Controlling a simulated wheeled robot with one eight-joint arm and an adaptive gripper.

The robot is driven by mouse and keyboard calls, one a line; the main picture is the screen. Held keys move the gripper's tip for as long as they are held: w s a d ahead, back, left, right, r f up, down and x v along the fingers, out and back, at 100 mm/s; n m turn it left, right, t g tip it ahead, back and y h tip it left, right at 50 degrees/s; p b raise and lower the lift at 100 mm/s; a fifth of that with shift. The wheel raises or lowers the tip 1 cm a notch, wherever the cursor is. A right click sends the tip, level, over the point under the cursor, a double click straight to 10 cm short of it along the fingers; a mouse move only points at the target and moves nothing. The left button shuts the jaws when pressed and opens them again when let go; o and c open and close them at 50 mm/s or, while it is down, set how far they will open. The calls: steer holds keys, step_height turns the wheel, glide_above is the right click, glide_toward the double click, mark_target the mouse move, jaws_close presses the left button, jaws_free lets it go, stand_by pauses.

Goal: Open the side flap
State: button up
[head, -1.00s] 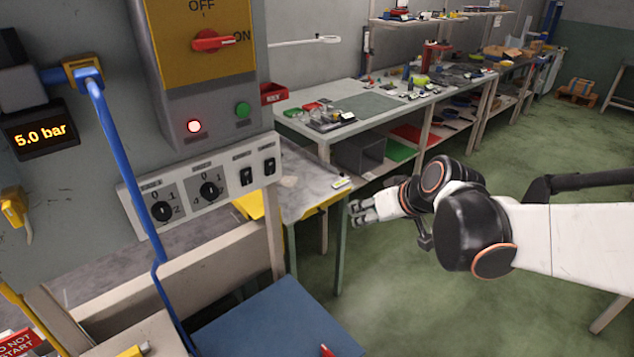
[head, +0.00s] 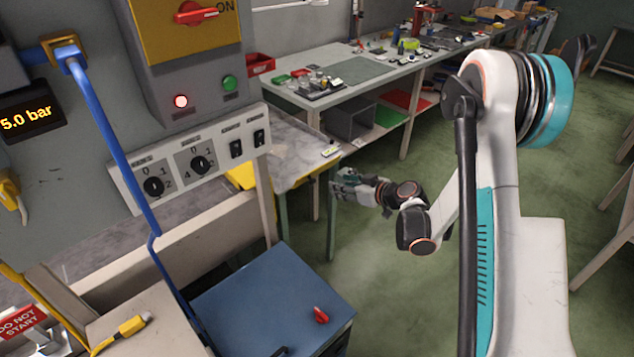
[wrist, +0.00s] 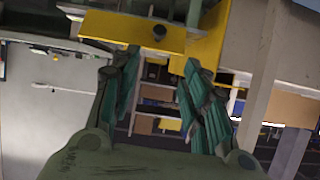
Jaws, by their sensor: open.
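My gripper (head: 346,186) is beside the corner of a grey worktop (head: 296,150) in the head view, small and partly seen. In the wrist view my gripper (wrist: 161,66) is open, with nothing between its dark green fingers. A yellow panel (wrist: 110,29) with a dark round knob (wrist: 160,31) lies just beyond the fingertips. I cannot tell for sure whether this panel is the side flap.
A control box with switches (head: 190,165) and a blue hose (head: 110,130) stand at the left. A blue cabinet (head: 265,295) with a red knob (head: 321,315) is in front. A long workbench (head: 345,85) runs behind. The green floor around my arm is clear.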

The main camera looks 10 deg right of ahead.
mark_target(314, 182)
steer(key=b+x, duration=0.1)
steer(key=x, duration=0.4)
steer(key=f+b+x, duration=0.1)
steer(key=x, duration=0.4)
steer(key=b+x, duration=0.2)
steer(key=x, duration=0.3)
steer(key=shift+s+d+f, duration=0.15)
steer(key=shift+s+d, duration=0.05)
steer(key=shift+d, duration=0.1)
jaws_close()
